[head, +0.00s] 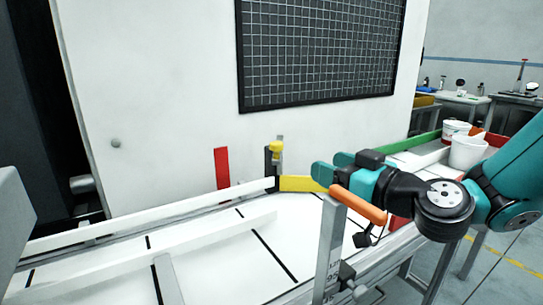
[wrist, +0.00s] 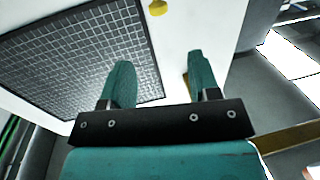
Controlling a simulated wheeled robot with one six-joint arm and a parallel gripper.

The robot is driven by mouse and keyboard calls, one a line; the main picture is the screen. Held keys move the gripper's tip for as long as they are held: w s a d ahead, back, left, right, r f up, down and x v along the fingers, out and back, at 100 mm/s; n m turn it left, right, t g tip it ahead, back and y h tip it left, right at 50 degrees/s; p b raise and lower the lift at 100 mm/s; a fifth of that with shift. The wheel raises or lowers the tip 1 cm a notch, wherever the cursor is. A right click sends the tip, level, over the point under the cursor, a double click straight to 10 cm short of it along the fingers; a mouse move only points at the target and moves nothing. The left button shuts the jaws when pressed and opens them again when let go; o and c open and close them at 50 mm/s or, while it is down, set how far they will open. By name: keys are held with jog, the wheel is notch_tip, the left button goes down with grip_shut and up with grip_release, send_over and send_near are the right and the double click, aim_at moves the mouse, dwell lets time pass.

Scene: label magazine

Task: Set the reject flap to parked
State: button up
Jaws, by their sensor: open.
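The reject flap looks to be the yellow plate (head: 300,184) at the back edge of the white conveyor bed, beside a post with a yellow knob (head: 276,151). A yellow knob also shows at the top of the wrist view (wrist: 157,7). My gripper (head: 319,176) is just right of the plate in the head view, its teal fingers pointing left. In the wrist view the fingers (wrist: 160,80) are apart with nothing between them. The gripper partly hides the plate's right end, and I cannot tell whether they touch.
A red upright strip (head: 222,168) stands left of the knob. White guide rails (head: 150,218) run along the bed. An orange bar (head: 358,205) on a metal post stands in front of my gripper. White tubs (head: 467,152) stand at the right. A dark grid panel (head: 318,50) is behind.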

aim_at(272, 143)
jog(key=p+x, duration=0.3)
jog(key=x, duration=0.2)
jog(key=p+x, duration=0.3)
jog(key=x, duration=0.3)
jog(key=p+x, duration=0.3)
jog(key=x, duration=0.2)
jog(key=shift+w+a+r, duration=0.1)
jog(key=shift+w+r, duration=0.15)
jog(key=shift+w, duration=0.05)
jog(key=shift+w+a+f, duration=0.1)
jog(key=shift+w+a, duration=0.15)
jog(key=shift+w, duration=0.05)
jog(key=shift+c, duration=0.2)
grip_shut()
